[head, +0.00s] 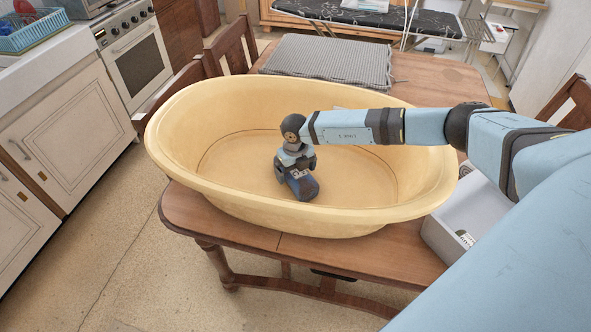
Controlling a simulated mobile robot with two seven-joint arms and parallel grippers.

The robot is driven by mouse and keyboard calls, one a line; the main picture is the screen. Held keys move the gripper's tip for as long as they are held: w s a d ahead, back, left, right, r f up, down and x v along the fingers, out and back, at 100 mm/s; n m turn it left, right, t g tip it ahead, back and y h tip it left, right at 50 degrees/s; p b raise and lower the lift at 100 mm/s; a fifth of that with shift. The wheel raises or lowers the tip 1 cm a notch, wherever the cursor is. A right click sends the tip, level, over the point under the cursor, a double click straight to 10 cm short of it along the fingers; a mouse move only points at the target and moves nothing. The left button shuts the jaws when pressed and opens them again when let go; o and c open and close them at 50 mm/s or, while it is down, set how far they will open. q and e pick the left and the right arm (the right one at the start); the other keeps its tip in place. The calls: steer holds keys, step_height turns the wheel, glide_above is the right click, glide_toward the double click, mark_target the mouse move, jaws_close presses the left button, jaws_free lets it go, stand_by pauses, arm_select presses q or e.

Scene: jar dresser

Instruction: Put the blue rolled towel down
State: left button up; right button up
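The blue rolled towel (304,189) is a small dark blue roll, with its near end showing inside the yellow tub (190,185). My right gripper (296,172) reaches down into the tub from the right, over its middle. It appears shut on the towel, though the fingertips are partly hidden by the wrist and the roll. I cannot tell whether the towel touches the tub floor. My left gripper is not in view.
The tub stands on a wooden table (235,232). A folded grey cloth (328,62) lies behind it. A light grey box (445,243) sits at the right, partly behind my arm. Wooden chairs (232,47) stand behind the table. The tub floor around the gripper is mostly clear.

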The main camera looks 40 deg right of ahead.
steer(key=shift+r, duration=0.15)
steer(key=shift+r, duration=0.25)
step_height(320, 180, up, 12)
steer(key=shift+f, duration=0.2)
stand_by(0.5)
